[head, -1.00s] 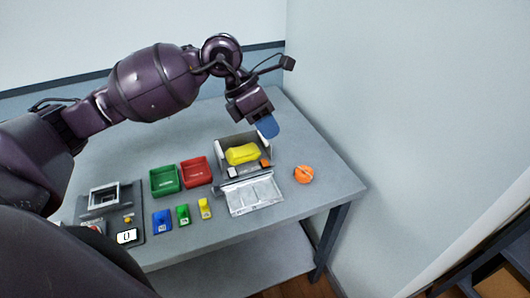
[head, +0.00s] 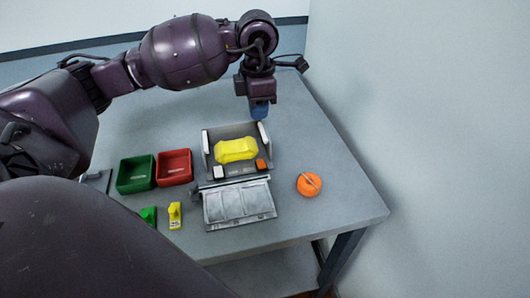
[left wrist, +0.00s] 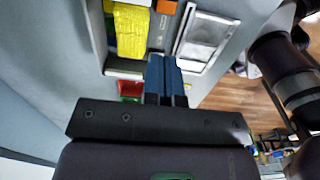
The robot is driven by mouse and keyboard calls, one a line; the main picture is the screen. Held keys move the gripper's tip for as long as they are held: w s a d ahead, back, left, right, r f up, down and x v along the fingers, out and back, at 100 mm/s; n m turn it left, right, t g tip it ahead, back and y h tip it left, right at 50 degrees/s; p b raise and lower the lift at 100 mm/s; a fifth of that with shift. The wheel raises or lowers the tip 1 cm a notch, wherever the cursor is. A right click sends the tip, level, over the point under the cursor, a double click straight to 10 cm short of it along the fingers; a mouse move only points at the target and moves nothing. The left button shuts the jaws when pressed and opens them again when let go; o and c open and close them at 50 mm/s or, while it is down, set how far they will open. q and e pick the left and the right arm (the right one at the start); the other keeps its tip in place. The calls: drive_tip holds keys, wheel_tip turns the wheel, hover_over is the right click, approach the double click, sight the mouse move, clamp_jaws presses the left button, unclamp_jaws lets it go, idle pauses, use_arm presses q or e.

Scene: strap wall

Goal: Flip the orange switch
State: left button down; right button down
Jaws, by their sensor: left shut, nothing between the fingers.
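A small orange block (head: 261,164), which looks like the orange switch, sits at the front right corner of a grey open box (head: 206,150). It also shows at the top edge of the left wrist view (left wrist: 167,6). Which way it is tipped is too small to tell. A white block (head: 218,171) sits at the box's front left. My left gripper (head: 259,112), with blue fingers, is shut and empty above the back right of the box, apart from the orange block. My right gripper is not in view.
A yellow lumpy thing (head: 236,150) lies in the box; its lid (head: 239,203) lies open in front. A round orange thing (head: 309,184) is right of the box. Green (head: 135,174) and red (head: 174,167) trays stand left. A wall (head: 430,130) rises beyond the table's right side.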

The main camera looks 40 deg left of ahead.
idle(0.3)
use_arm(q)
drive_tip(key=b, duration=0.2)
approach(260, 160)
wheel_tip(260, 160, down, 6)
drive_tip(key=shift+s+f, duration=0.1)
drive_tip(key=shift+f, duration=0.7)
